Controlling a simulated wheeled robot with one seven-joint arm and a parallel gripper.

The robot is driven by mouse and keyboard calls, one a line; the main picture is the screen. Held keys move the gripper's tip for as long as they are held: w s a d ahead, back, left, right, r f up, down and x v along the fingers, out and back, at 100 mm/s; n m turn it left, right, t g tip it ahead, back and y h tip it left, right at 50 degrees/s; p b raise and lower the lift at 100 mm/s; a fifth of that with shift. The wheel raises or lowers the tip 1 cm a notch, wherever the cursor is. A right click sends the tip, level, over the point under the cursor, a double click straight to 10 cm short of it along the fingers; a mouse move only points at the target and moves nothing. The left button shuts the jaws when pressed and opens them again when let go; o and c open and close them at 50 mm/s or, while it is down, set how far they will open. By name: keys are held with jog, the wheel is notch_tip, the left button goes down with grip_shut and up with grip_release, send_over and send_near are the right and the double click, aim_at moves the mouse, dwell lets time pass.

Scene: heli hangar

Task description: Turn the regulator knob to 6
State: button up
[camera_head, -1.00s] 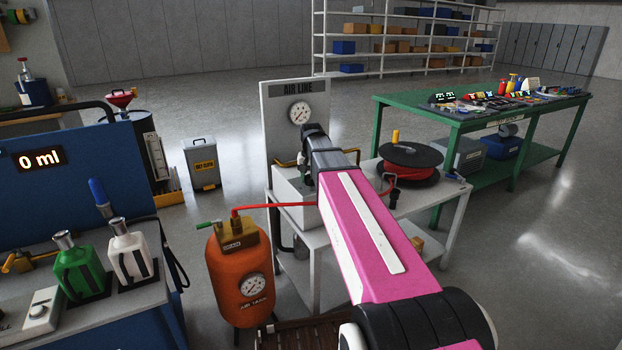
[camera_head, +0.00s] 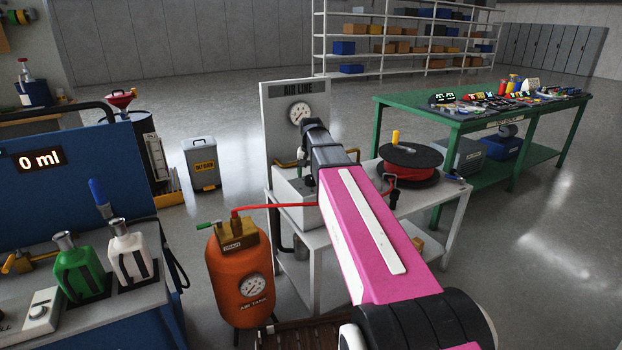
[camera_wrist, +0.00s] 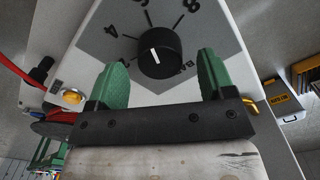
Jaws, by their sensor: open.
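The regulator knob (camera_wrist: 160,55) is black and round with a white pointer line, on a grey and white dial face in the wrist view. The 4 is at its upper left, the 8 at its upper right, and a partly cut-off digit at the top edge. The pointer leans up and slightly left, roughly toward that top digit; its exact reading is unclear. My gripper (camera_wrist: 163,62) is open, with one green finger on each side of the knob and visible gaps. In the head view, my arm hides the knob.
The air line panel (camera_head: 281,91) with a round gauge (camera_head: 300,112) stands behind a grey box (camera_head: 294,190) on a white table. A red hose reel (camera_head: 410,163) sits on its right. An orange air tank (camera_head: 238,280) stands front left, joined by a red hose.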

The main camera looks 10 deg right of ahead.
aim_at(311, 177)
notch_tip(311, 177, up, 8)
jog(key=shift+r, duration=0.25)
jog(key=shift+s, duration=0.1)
dwell(0.4)
